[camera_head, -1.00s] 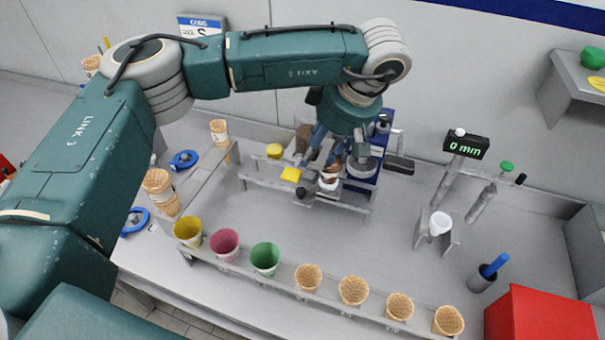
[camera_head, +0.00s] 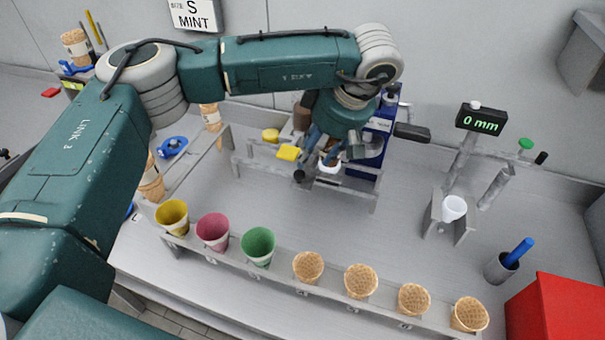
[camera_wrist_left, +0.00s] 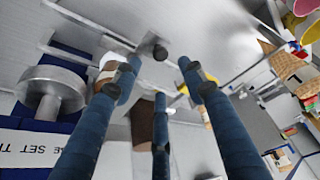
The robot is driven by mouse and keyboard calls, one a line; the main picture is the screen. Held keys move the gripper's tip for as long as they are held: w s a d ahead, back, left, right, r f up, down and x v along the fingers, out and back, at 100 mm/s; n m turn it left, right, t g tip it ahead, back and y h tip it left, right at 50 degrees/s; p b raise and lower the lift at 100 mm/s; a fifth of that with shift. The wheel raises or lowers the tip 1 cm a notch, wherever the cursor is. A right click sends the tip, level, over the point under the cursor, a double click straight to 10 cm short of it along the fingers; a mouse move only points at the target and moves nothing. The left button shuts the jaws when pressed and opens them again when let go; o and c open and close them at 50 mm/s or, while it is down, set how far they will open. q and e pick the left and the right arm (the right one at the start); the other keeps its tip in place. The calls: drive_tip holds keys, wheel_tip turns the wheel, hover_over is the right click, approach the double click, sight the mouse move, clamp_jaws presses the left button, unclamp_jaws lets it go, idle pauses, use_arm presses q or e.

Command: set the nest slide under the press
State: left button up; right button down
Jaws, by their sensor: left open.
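The nest slide (camera_head: 329,169) shows as a small white holder on the metal rails, with a dark knob (camera_head: 299,176) to its left. The press (camera_head: 380,125) is blue with a round metal head and stands right of the white holder. The press head (camera_wrist_left: 50,88) is at the left of the left wrist view. My left gripper (camera_head: 322,150) hangs over the rails left of the press, fingers down. In the left wrist view its three blue fingers (camera_wrist_left: 160,90) are spread, and the knob (camera_wrist_left: 160,52) shows beyond them. Fingers and arm partly hide the white holder. My right gripper is not in view.
A front rack holds yellow (camera_head: 172,217), pink and green cups and several waffle cones (camera_head: 361,281). A yellow block (camera_head: 288,153) is left of the gripper. A gauge reads 0 mm (camera_head: 481,119). A white cup (camera_head: 453,208) and red box (camera_head: 555,308) stand right. Open table lies between.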

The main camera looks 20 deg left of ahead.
sight(301, 174)
use_arm(q)
drive_tip(key=b+x, duration=0.3)
drive_tip(key=x, duration=0.5)
drive_tip(key=shift+f, duration=0.15)
drive_tip(key=shift+a+f+b, duration=0.2)
drive_tip(key=shift+f+b, duration=0.25)
drive_tip(key=shift+c, duration=0.5)
clamp_jaws()
